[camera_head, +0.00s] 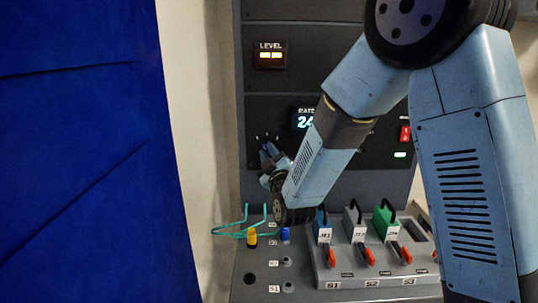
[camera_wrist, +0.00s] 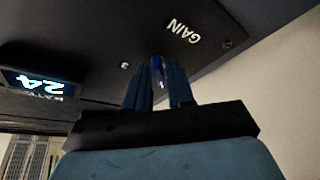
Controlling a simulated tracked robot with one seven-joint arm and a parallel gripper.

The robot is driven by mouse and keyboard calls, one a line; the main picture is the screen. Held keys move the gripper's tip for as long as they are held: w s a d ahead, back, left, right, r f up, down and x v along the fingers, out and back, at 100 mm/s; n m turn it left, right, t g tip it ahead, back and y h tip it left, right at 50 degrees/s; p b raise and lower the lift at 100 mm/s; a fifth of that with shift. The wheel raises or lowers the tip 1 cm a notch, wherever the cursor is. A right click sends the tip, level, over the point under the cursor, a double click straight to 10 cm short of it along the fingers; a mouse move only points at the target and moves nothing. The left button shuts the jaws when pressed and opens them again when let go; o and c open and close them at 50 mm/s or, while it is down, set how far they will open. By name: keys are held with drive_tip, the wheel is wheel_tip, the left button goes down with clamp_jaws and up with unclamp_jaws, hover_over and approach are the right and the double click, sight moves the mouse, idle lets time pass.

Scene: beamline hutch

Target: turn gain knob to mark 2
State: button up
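The gain knob (camera_wrist: 157,72) is small and blue with a pale tip. It sits on the dark panel below the GAIN label in the wrist view. My gripper (camera_wrist: 158,82) has one finger on each side of the knob, close against it, and appears shut on it. In the head view my gripper (camera_head: 268,152) is at the panel's lower left and hides the knob. A few white dial marks show just above the fingers, but their numbers are too small to read. Where the knob points on the dial cannot be told.
The RATE display (camera_head: 304,119) reads 24, right of my gripper. The LEVEL display (camera_head: 270,54) shows two lit bars above. A blue curtain (camera_head: 90,150) hangs left.

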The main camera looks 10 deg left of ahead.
clamp_jaws()
drive_tip(key=shift+m, duration=0.3)
drive_tip(key=m+t+h, duration=0.1)
drive_tip(key=m, duration=0.2)
drive_tip(key=m+t+h, duration=0.1)
drive_tip(key=m+h, duration=0.1)
drive_tip(key=m, duration=0.2)
drive_tip(key=m+t+h, duration=0.1)
drive_tip(key=m+h, duration=0.1)
drive_tip(key=m, duration=0.2)
drive_tip(key=shift+s+a+f, duration=0.1)
drive_tip(key=shift+a+f, duration=0.05)
drive_tip(key=shift+a, duration=0.1)
drive_tip(key=shift+m, duration=0.5)
drive_tip(key=shift+o, duration=1.4)
unclamp_jaws()
